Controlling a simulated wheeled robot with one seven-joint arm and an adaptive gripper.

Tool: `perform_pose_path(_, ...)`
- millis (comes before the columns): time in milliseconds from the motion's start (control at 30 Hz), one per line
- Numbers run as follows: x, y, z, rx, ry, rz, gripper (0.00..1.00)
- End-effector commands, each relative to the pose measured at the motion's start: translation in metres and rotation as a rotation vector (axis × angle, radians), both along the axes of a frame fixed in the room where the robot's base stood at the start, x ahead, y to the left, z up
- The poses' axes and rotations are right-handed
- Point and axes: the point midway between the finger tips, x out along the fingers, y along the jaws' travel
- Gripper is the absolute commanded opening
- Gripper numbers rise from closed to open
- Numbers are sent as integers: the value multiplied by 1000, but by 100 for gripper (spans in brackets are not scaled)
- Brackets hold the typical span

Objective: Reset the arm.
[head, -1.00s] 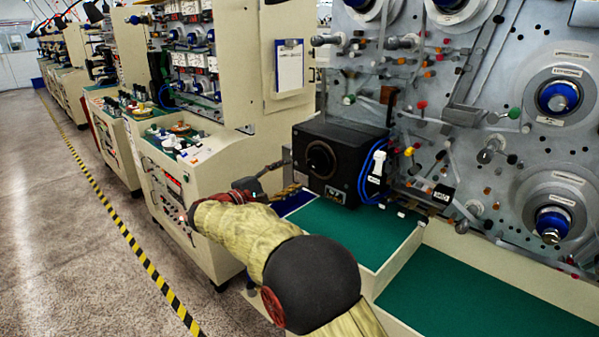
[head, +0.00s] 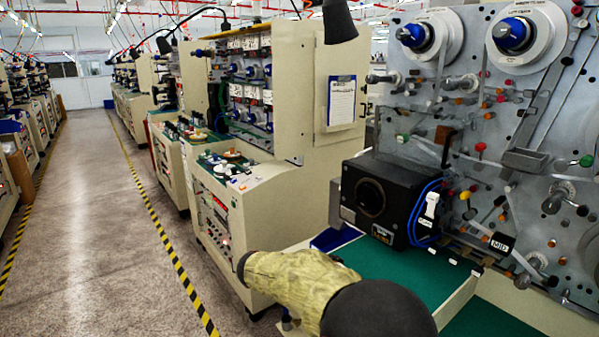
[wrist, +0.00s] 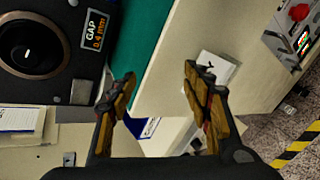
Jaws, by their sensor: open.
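My gripper (wrist: 163,88) shows in the wrist view with its two brown-padded fingers spread wide apart and nothing between them. It hangs near the edge of the green work surface (wrist: 152,30) of a cream machine, close to a black box with a round dial and a "GAP 0.4 mm" label (wrist: 95,30). In the head view my arm in its yellowish sleeve comes up from the bottom, and the gripper itself is not visible there. The black box (head: 385,200) stands on the green surface (head: 400,275) right of my arm.
A grey panel (head: 480,110) with blue-hubbed spindles and many guides rises at the right. Another cream machine (head: 255,215) stands left of my arm. A clear aisle (head: 110,230) with yellow-black floor tape runs at the left. A dark lamp (head: 340,22) hangs at the top.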

Motion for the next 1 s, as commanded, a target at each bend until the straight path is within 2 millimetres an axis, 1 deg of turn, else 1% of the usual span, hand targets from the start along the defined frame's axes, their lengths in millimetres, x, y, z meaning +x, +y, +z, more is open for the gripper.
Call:
perform_pose_path(33, -24, -9, -4, 74, 29, -34, 49)
perform_pose_path(67, -40, -14, -9, 126, 49, -58, 49)
perform_pose_path(100, -62, -19, -15, 194, 71, -91, 49)
perform_pose_path(167, -95, -27, -20, 298, 95, -143, 49)
perform_pose_path(200, -116, -31, -22, 367, 105, -178, 49)
perform_pose_path(267, -148, -35, -23, 465, 113, -230, 49)
perform_pose_path(300, -168, -38, -22, 529, 114, -264, 49)
perform_pose_path(367, -196, -40, -20, 620, 110, -314, 49)
perform_pose_path(400, -214, -42, -19, 678, 103, -345, 49)
perform_pose_path(467, -239, -43, -15, 765, 88, -392, 49)
perform_pose_path(500, -255, -44, -13, 818, 76, -422, 49)
perform_pose_path(567, -278, -44, -9, 899, 52, -464, 49)
perform_pose_path(600, -292, -44, -7, 947, 37, -490, 49)
perform_pose_path(700, -325, -45, 0, 1065, -15, -550, 49)
perform_pose_path(800, -353, -47, 8, 1168, -76, -599, 49)
perform_pose_path(900, -377, -52, 17, 1247, -143, -633, 49)
perform_pose_path(1000, -393, -61, 27, 1289, -212, -645, 49)
